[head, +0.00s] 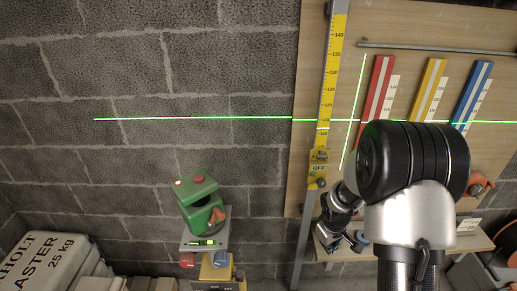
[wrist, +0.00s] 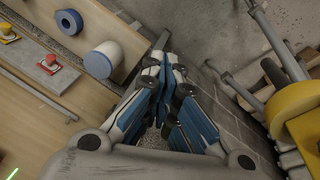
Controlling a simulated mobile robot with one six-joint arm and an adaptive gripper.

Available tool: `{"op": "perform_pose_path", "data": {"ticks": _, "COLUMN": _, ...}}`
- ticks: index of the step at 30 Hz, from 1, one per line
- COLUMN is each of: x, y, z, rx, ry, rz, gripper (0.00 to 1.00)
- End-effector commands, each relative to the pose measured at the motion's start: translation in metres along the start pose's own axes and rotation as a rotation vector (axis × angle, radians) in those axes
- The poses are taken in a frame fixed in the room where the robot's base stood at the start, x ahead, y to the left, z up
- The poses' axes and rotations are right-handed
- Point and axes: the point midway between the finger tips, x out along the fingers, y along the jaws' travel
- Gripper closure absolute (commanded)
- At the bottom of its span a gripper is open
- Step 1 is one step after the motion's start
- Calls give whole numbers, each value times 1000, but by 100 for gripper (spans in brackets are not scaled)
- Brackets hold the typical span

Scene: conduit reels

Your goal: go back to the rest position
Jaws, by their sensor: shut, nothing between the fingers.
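My gripper (head: 340,244) hangs at the lower middle right of the head view, in front of the lower part of the wooden board (head: 345,110) and close to the yellow measuring staff (head: 325,100). My black and silver arm comes in from the bottom right and covers part of the board. In the wrist view my gripper (wrist: 164,70) has its blue-and-grey fingers drawn together at the tips. Nothing shows between them. I cannot tell how near the fingertips are to the shelf.
A green laser device (head: 199,205) stands left of the staff, casting green lines. Red (head: 375,88), yellow (head: 428,88) and blue (head: 472,92) strips are on the board. Plaster bags (head: 45,262) lie lower left. The wrist view shows a white-and-blue cylinder (wrist: 102,60) and yellow equipment (wrist: 298,112).

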Motion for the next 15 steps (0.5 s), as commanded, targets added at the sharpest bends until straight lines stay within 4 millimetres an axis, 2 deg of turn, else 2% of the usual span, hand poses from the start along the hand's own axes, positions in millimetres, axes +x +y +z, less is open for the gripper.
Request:
{"op": "perform_pose_path", "data": {"ticks": 1, "x": -33, "y": 2, "z": -3, "rx": 24, "ry": 17, "rz": 13, "gripper": 100}}
{"op": "perform_pose_path", "data": {"ticks": 6, "x": -123, "y": -3, "z": 8, "rx": 115, "ry": 51, "rz": 33, "gripper": 100}}
{"op": "perform_pose_path", "data": {"ticks": 11, "x": -197, "y": -20, "z": 33, "rx": 198, "ry": 86, "rz": 35, "gripper": 100}}
{"op": "perform_pose_path", "data": {"ticks": 15, "x": -250, "y": -41, "z": 62, "rx": 267, "ry": 121, "rz": 26, "gripper": 100}}
